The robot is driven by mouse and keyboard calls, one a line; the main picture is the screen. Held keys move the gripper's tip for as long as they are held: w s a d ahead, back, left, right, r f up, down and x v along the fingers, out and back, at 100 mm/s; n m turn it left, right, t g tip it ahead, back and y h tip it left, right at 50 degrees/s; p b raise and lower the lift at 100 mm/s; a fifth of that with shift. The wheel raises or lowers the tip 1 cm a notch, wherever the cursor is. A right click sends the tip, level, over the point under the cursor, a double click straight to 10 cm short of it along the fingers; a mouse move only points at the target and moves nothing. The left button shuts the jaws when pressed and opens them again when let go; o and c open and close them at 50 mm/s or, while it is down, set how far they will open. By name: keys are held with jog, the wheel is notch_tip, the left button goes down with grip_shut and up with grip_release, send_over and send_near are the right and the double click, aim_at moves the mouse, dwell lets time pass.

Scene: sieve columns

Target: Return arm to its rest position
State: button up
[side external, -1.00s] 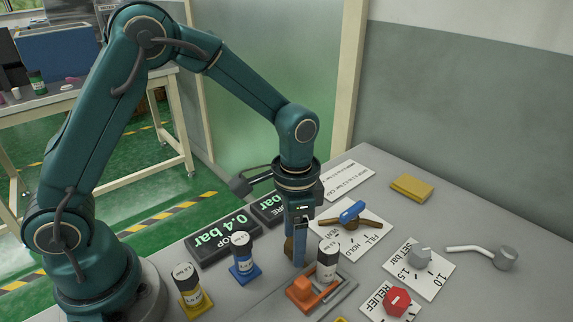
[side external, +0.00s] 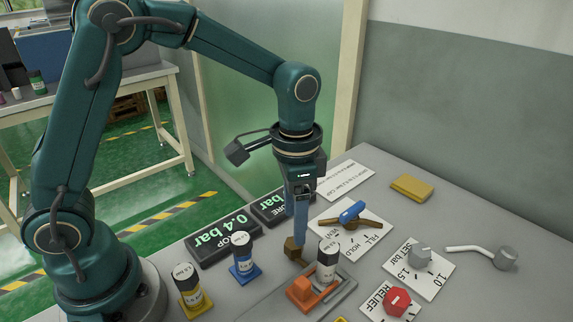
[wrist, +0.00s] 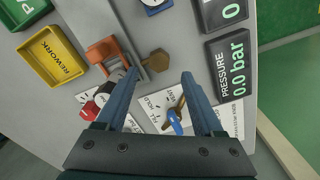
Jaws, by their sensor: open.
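My gripper (side external: 299,238) points straight down above the bench in the side external view. Its two blue fingers are apart with nothing between them, and the gap also shows in the wrist view (wrist: 160,74). A brown hexagonal piece (side external: 294,250) is just below and behind the fingertips in the side view. In the wrist view it (wrist: 155,61) lies beyond the finger gap.
Blue-based (side external: 242,257) and yellow-based (side external: 188,288) columns stand to the left. Pressure displays (side external: 223,240) lie behind. A blue-handled valve (side external: 352,212), grey set knob (side external: 419,255), red relief knob (side external: 397,301) and yellow block (side external: 412,188) are to the right. The wrist view shows a yellow rework tray (wrist: 56,57).

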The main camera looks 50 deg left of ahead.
jog(key=s+a+r+n+t, duration=0.1)
jog(key=s+a+r+t, duration=0.1)
jog(key=r, duration=0.3)
jog(key=s+a+r+n+t, duration=0.1)
jog(key=s+a+r+t, duration=0.1)
jog(key=r, duration=0.3)
jog(key=s+a+f+n+t, duration=0.1)
jog(key=s+n, duration=0.2)
jog(key=s, duration=0.5)
jog(key=shift+s+a+f+n+t, duration=0.2)
jog(key=shift+f+n+t, duration=0.1)
jog(key=shift+f, duration=0.1)
